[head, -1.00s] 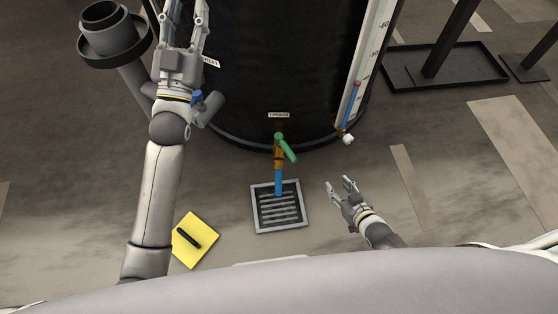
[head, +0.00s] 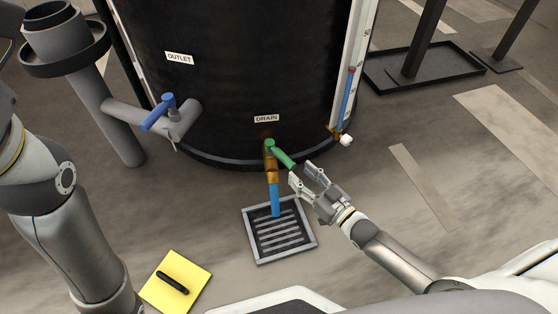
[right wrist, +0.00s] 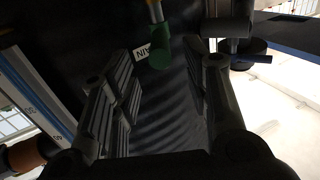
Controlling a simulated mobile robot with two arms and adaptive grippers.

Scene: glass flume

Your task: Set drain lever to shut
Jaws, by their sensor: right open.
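The green drain lever (head: 281,155) sits on a brass valve (head: 270,163) at the foot of the black tank, under the DRAIN label (head: 267,118). It slants down to the right. A blue pipe (head: 275,199) runs from the valve down to a floor grate. My right gripper (head: 304,177) is open at the lever's free end; whether it touches cannot be told. In the right wrist view the green lever (right wrist: 160,55) shows beyond and between the open fingers. My left arm is at the left edge, and its gripper is out of view.
The floor grate (head: 279,232) lies below the drain. A blue outlet lever (head: 158,112) and grey pipe stand at the left. A sight gauge with a white-ended fitting (head: 346,140) is right of the drain. A yellow pad (head: 190,279) with a black pen lies on the floor.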

